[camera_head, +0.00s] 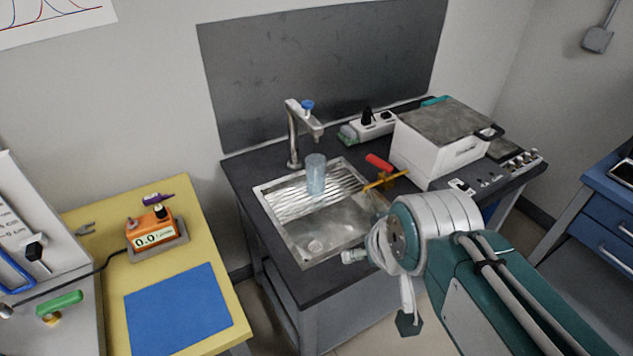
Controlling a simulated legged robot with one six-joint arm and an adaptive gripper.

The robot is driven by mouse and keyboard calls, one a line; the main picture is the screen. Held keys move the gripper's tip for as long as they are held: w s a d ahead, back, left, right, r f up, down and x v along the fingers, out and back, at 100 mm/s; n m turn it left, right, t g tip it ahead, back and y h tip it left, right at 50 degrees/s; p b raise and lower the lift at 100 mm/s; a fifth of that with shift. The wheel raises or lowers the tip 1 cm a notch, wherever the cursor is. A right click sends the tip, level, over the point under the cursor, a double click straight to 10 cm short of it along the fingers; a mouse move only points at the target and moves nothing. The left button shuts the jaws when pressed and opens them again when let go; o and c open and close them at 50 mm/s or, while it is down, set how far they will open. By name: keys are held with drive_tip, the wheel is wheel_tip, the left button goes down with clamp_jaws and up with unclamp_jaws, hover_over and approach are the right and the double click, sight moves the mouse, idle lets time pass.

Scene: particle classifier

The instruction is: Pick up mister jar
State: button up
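A clear bluish jar (316,174), which looks like the mister jar, stands upright on the ribbed part of the metal sink (290,237). It is below and just right of the tap, and nothing is seen touching its sides. My arm comes in from the lower right, and its big white and teal joint is right of the sink's front part. A small dark end piece of mine hangs below that joint, clear of the jar. My gripper's fingers cannot be made out, so I cannot tell whether it is open or shut. I see nothing held.
A tap (297,134) rises behind the sink. A red-handled yellow tool (384,179) lies at the sink's right edge. A white box (435,150) stands on the dark counter (283,286). A yellow table (190,212) with an orange meter (151,229) is at left.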

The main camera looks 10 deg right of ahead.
sight(317, 184)
drive_tip(key=w+f+t, duration=0.3)
drive_tip(key=w+f, duration=0.1)
drive_tip(key=w, duration=1)
drive_tip(key=w+f+t, duration=0.3)
drive_tip(key=w+f, duration=0.1)
drive_tip(key=w, duration=1)
drive_tip(key=w+f+t+h, duration=0.1)
drive_tip(key=w+f+t, duration=0.25)
drive_tip(key=f, duration=0.45)
drive_tip(key=w+f+t, duration=0.3)
drive_tip(key=w+f, duration=0.1)
drive_tip(key=f, duration=0.5)
drive_tip(key=shift+m+g, duration=0.25)
drive_tip(key=shift+m, duration=0.15)
drive_tip(key=w, duration=1)
drive_tip(key=shift+d+r, duration=0.1)
drive_tip(key=shift+d, duration=0.25)
drive_tip(key=c, duration=1.1)
